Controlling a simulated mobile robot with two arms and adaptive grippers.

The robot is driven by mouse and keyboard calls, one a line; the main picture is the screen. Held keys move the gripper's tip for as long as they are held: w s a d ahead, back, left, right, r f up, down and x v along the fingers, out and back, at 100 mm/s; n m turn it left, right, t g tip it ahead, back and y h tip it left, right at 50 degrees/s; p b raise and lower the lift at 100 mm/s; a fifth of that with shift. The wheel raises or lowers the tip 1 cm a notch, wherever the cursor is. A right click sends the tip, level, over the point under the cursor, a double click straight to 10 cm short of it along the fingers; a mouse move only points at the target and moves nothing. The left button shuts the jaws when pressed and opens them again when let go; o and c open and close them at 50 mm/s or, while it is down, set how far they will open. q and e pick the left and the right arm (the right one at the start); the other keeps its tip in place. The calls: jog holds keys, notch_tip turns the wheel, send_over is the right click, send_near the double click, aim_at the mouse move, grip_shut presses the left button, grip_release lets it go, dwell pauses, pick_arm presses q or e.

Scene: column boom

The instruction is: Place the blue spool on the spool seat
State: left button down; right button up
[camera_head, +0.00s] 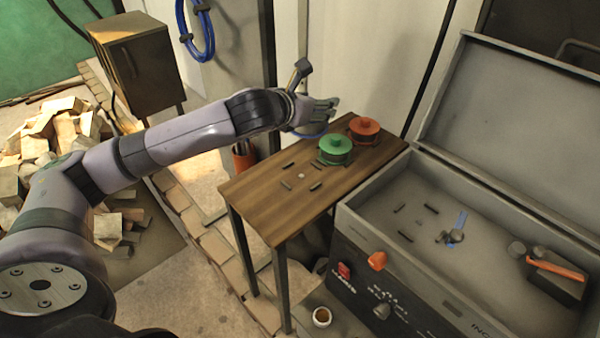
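My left gripper (322,111) reaches in from the left over the back of the wooden table, its fingers pointing right. The blue spool (311,134) shows only as a thin blue rim under the gripper; the rest is hidden. I cannot tell whether the fingers touch it or how far they are apart. A small pale dot with several short dark bars around it (301,176) lies on the bare front part of the table. Similar dark bars (405,236) lie inside the open case. I cannot tell which is the spool seat. My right gripper is not in view.
The open grey case (352,220) adjoins the table's right side, holding an orange-handled block (556,280). The table (262,205) is clear at its front left.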

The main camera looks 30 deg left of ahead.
pick_arm(q)
jog(key=shift+w+a+r, duration=0.25)
jog(key=shift+w+a, duration=0.1)
jog(key=shift+a, duration=0.2)
jog(key=shift+w+a+r, duration=0.25)
jog(key=shift+w+a, duration=0.1)
jog(key=shift+a, duration=0.2)
jog(key=shift+w+a+f, duration=0.1)
jog(key=shift+a+f, duration=0.05)
jog(key=shift+f, duration=0.15)
notch_tip(320, 180, down, 19)
jog(key=shift+f, duration=0.15)
jog(key=c, duration=1.1)
grip_release()
jog(key=shift+f, duration=0.3)
jog(key=o, duration=0.5)
jog(key=shift+r, duration=0.1)
